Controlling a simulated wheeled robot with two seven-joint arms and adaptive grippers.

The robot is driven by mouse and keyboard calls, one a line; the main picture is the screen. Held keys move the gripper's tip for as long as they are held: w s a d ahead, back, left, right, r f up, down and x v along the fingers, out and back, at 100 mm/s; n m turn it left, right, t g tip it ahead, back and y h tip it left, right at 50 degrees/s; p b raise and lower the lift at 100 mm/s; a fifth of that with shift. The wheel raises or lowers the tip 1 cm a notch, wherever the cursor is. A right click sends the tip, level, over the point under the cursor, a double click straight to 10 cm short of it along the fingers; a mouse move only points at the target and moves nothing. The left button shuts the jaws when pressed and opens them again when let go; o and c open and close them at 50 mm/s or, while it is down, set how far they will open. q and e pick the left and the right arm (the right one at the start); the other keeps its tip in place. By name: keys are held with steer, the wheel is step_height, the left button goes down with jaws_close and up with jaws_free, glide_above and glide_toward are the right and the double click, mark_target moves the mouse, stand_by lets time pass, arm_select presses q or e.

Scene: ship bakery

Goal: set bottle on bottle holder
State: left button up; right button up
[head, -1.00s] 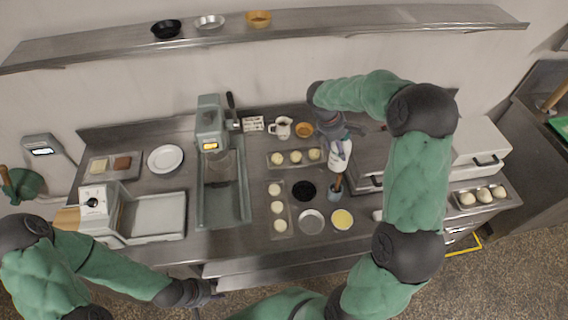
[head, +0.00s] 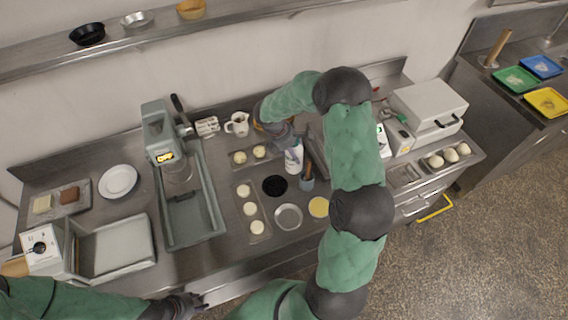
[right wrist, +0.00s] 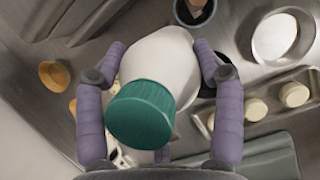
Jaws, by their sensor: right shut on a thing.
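A white bottle (head: 294,160) with a teal cap is held over the counter by my right gripper (head: 288,140). In the right wrist view the bottle (right wrist: 165,60) sits between the two purple fingers of the right gripper (right wrist: 160,75), cap towards the camera. A round black disc (head: 275,186), perhaps the bottle holder, lies on the counter just left of and nearer than the bottle. I cannot tell whether the bottle's base touches anything. My left gripper (head: 192,303) is at the counter's front edge, apart from these things; its finger opening is unclear.
A blue-grey cup (head: 307,181) stands close right of the bottle. A metal bowl (head: 288,217), a yellow disc (head: 318,207) and a dough tray (head: 258,238) lie nearby. A white jug (head: 237,124) stands behind. A press (head: 188,190) is to the left.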

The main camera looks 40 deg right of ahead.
mark_target(292, 162)
step_height(292, 162, down, 3)
steer(key=shift+w+d+f, duration=0.1)
steer(key=shift+f, duration=1.8)
steer(key=o, duration=1.7)
steer(key=shift+f, duration=0.15)
